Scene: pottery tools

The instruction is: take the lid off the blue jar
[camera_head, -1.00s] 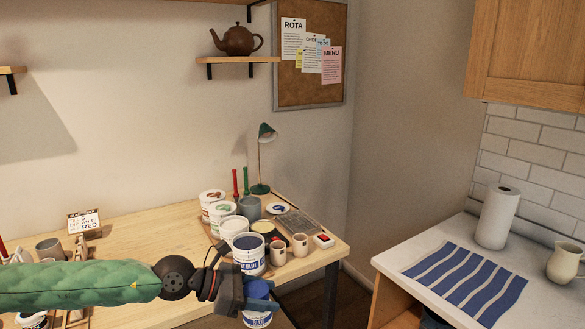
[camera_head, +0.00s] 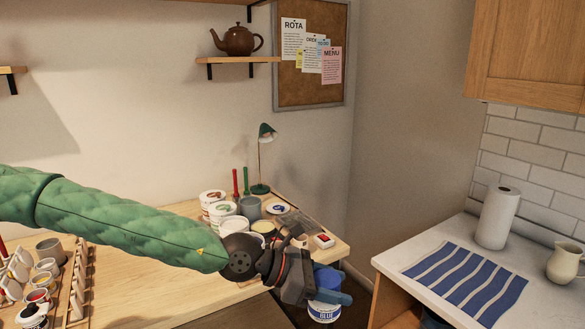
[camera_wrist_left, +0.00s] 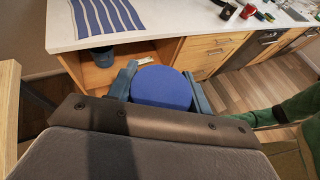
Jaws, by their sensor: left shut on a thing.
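A white jar (camera_head: 323,311) labelled BLUE hangs past the table's right front edge in the head view. Its blue lid (camera_head: 328,277) is above the label, and it appears to be on the jar. My left gripper (camera_head: 332,287) is shut around the lid's sides. In the left wrist view the round lid (camera_wrist_left: 161,88) sits between the two blue-grey fingers. The jar body is hidden below the lid there. My right gripper is not in view.
A white counter (camera_head: 430,245) with a striped cloth (camera_head: 468,280), a paper roll (camera_head: 497,218) and a pitcher (camera_head: 565,262) stands at right. Open floor lies between them.

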